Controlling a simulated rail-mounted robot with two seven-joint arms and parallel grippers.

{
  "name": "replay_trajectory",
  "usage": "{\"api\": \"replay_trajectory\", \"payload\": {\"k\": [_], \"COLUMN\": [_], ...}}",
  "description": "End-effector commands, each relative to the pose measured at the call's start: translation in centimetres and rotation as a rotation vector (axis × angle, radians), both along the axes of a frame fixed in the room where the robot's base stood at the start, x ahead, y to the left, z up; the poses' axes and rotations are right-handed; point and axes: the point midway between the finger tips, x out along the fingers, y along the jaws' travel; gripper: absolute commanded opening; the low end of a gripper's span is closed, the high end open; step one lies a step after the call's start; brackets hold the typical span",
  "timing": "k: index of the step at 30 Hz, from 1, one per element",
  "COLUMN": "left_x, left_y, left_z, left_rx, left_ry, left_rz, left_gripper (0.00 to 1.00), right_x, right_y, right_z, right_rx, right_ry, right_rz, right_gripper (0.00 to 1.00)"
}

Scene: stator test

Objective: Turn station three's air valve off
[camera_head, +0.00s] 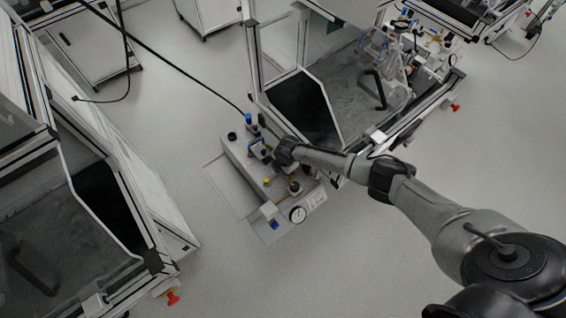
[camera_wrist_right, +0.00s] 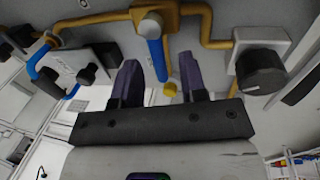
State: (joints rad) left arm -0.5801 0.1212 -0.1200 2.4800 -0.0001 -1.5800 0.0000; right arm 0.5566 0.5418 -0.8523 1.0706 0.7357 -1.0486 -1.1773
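The air valve shows in the right wrist view as a brass body (camera_wrist_right: 160,14) on yellow pipe, with a blue lever handle (camera_wrist_right: 157,60) hanging toward my gripper. My right gripper (camera_wrist_right: 158,68) is open, with one dark finger on each side of the handle's lower end. I see gaps at the handle's sides, so it is not clamped. In the head view my right arm reaches from the right to a grey panel unit (camera_head: 231,189), and its wrist (camera_head: 285,151) hides part of it. No station number is readable. My left gripper is not in view.
Pale floor (camera_head: 215,262) lies open to the left.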

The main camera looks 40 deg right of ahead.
Motion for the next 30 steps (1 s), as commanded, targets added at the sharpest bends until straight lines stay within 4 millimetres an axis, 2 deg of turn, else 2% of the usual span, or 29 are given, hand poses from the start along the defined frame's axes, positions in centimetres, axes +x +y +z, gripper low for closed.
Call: {"api": "replay_trajectory", "payload": {"k": [5, 18, 24, 30], "left_x": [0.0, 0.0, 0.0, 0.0], "left_y": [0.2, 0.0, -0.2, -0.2], "left_z": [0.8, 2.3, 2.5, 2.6], "left_rx": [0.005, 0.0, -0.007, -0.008], "left_ry": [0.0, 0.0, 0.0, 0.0], "left_rz": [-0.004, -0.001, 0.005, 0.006], "left_gripper": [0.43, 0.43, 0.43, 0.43], "right_x": [-0.4, -2.0, -2.5, -2.6], "right_y": [-0.1, -0.1, 0.0, 0.1], "right_z": [2.2, 10.3, 12.5, 13.4], "right_rx": [-0.001, -0.001, 0.0, 0.001], "right_ry": [-0.002, -0.003, -0.001, -0.001], "right_rz": [0.001, 0.002, 0.001, 0.0], "right_gripper": [0.39, 0.39, 0.39, 0.39]}}
